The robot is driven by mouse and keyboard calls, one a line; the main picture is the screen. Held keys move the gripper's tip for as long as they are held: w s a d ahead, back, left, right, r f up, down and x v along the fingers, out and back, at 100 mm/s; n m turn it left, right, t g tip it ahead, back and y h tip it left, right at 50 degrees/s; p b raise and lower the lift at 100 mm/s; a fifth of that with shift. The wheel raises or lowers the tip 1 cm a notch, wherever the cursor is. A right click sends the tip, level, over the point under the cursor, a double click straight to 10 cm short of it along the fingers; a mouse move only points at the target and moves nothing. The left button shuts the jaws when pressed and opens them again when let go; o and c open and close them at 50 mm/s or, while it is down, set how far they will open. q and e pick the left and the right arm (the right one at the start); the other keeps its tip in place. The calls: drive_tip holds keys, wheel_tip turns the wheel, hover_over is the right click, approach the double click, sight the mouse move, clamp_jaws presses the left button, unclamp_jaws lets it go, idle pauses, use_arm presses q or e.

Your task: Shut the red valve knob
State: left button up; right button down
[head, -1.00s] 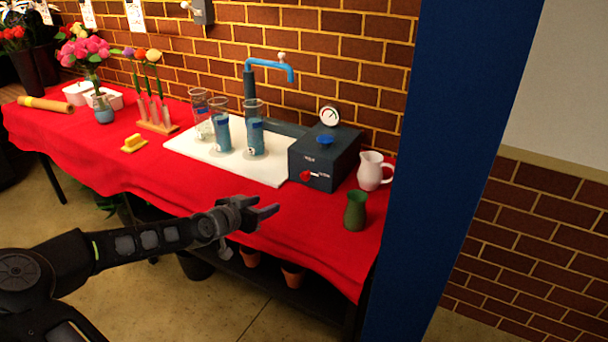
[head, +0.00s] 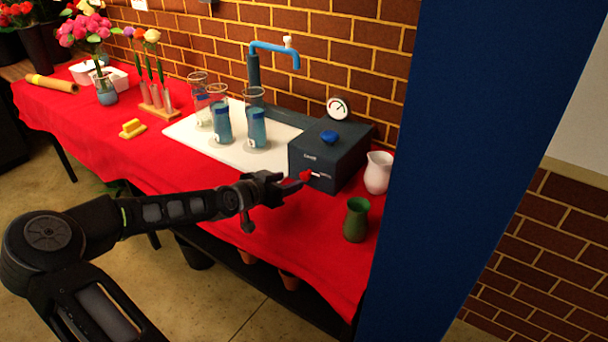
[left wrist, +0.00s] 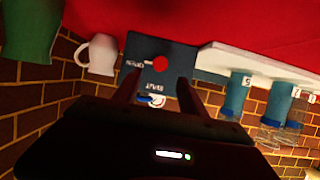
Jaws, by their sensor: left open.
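The red valve knob (head: 306,175) is on the front face of the dark blue box (head: 330,160), beside a white mark. It also shows in the left wrist view (left wrist: 160,63), between and beyond the fingertips. My left gripper (head: 296,184) is open and empty, its fingertips close in front of the knob. I cannot tell if they touch it. My right gripper is not in view.
A white pitcher (head: 378,172) and a green vase (head: 356,220) stand right of the box. Tall cylinders of blue liquid (head: 257,128) stand on the white board (head: 185,134) to the left. A blue pillar (head: 445,150) rises at the right.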

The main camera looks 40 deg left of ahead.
sight(303, 176)
use_arm(q)
drive_tip(key=shift+b+x, duration=0.45)
drive_tip(key=shift+x, duration=3.55)
clamp_jaws()
